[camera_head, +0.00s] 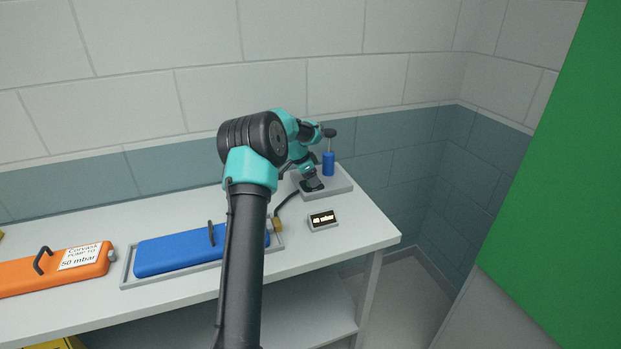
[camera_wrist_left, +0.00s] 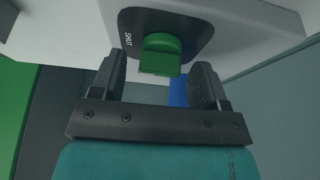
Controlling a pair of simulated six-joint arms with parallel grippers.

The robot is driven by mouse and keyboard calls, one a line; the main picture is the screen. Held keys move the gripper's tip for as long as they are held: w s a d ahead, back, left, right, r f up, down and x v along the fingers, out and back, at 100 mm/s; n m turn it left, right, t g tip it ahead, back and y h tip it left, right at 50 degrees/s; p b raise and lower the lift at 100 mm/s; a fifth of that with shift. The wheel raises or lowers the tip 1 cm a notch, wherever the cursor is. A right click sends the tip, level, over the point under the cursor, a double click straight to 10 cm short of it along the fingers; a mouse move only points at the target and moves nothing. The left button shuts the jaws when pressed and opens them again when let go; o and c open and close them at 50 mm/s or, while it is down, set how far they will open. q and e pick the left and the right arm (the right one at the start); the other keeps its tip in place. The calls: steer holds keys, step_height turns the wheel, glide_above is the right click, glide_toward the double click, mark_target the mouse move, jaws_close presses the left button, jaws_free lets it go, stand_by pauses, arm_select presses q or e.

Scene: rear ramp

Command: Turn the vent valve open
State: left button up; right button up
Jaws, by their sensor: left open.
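The vent valve shows in the left wrist view as a green knob (camera_wrist_left: 161,54) on a black plate (camera_wrist_left: 140,22) marked SHUT. My left gripper (camera_wrist_left: 161,72) is open, with one finger on each side of the knob and a visible gap beside each. In the head view my left gripper (camera_head: 311,176) is over the grey base (camera_head: 338,186) at the right end of the bench. The green knob is hidden there. My right gripper is in neither view.
A blue cylinder (camera_head: 328,164) with a dark top stands on the base close behind the gripper. A small display (camera_head: 323,220) reading about 40 mbar is in front. A blue case (camera_head: 170,256) and an orange one (camera_head: 50,272) lie left. A green panel (camera_head: 560,170) stands right.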

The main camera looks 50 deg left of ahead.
arm_select(q)
steer(key=shift+f, duration=0.1)
steer(key=shift+c, duration=0.3)
steer(key=c, duration=0.9)
steer(key=shift+o, duration=0.2)
steer(key=shift+n, duration=0.3)
steer(key=n+y, duration=0.1)
steer(key=n, duration=0.2)
steer(key=shift+d+n+y, duration=0.15)
steer(key=shift+n+y, duration=0.25)
steer(key=n+y, duration=0.1)
steer(key=n, duration=0.3)
steer(key=shift+d+n+y, duration=0.1)
steer(key=shift+n+y, duration=0.3)
steer(key=n+g+y, duration=0.1)
steer(key=n, duration=0.3)
steer(key=shift+w, duration=0.1)
steer(key=shift+d+n+g+y, duration=0.1)
steer(key=shift+n+g+y, duration=0.25)
steer(key=shift+n, duration=0.8)
steer(key=shift+n+g+y, duration=0.25)
steer(key=shift+n+g, duration=0.2)
steer(key=shift+n, duration=0.7)
